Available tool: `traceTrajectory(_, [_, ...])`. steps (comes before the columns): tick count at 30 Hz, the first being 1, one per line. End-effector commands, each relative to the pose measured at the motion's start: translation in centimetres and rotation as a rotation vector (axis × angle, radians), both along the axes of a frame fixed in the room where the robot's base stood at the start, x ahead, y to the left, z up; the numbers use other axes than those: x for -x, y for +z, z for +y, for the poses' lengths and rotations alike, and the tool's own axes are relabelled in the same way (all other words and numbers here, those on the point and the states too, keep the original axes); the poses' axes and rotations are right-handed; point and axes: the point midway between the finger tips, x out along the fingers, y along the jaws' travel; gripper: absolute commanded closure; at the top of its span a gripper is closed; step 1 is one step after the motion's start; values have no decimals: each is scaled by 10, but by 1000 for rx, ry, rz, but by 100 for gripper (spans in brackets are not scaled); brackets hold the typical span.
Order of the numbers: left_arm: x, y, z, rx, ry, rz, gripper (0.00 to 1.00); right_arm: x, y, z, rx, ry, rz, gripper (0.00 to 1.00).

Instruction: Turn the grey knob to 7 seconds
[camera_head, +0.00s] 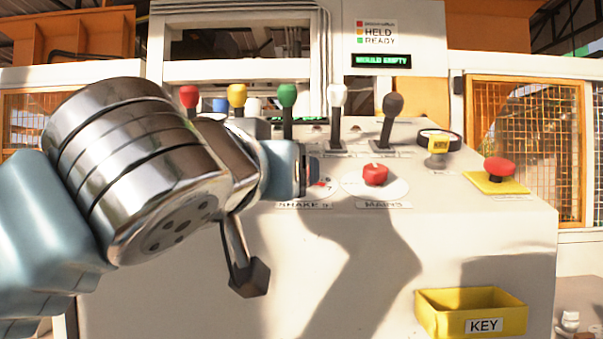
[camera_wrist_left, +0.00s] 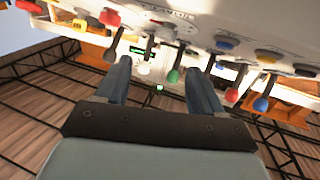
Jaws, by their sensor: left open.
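The grey knob is not clearly seen. In the head view, the white dial (camera_head: 324,186) above the SHAKE s label shows only its right edge, with red marks. My left gripper (camera_head: 305,172) covers the rest of it, so any knob and pointer there are hidden. The gripper reaches in from the left over the sloping panel. In the left wrist view my left gripper (camera_wrist_left: 160,68) is open, its two blue-grey fingers wide apart with nothing between them close up. I cannot tell whether it touches the panel. My right gripper is in neither view.
The red MAINS knob (camera_head: 375,174) sits right of the dial. Levers with green (camera_head: 287,95), white (camera_head: 337,95) and dark (camera_head: 392,104) tops stand behind. A red mushroom button (camera_head: 499,168) is at right. A yellow KEY tray (camera_head: 428,310) hangs on the front.

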Motion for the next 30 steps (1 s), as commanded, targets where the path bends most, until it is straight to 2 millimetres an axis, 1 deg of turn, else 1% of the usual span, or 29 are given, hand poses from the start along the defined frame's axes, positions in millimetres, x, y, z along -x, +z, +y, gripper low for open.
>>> traceTrajectory(2, [-4,-1,5,-7,29,-4,33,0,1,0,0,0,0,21])
traceTrajectory(5, [-15,0,4,-9,35,-4,33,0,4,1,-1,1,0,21])
traceTrajectory(8, [-34,1,-1,-11,35,-3,33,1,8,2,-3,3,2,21])
traceTrajectory(15, [-88,2,-14,-10,33,-3,33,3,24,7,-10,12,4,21])
traceTrajectory(18, [-108,2,-18,-8,32,-4,33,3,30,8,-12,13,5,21])
traceTrajectory(21, [-122,2,-22,-9,31,-4,33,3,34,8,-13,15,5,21])
traceTrajectory(25, [-132,1,-24,-8,30,-6,33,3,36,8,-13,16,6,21])
traceTrajectory(30, [-136,0,-25,-8,30,-7,33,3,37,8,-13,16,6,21])
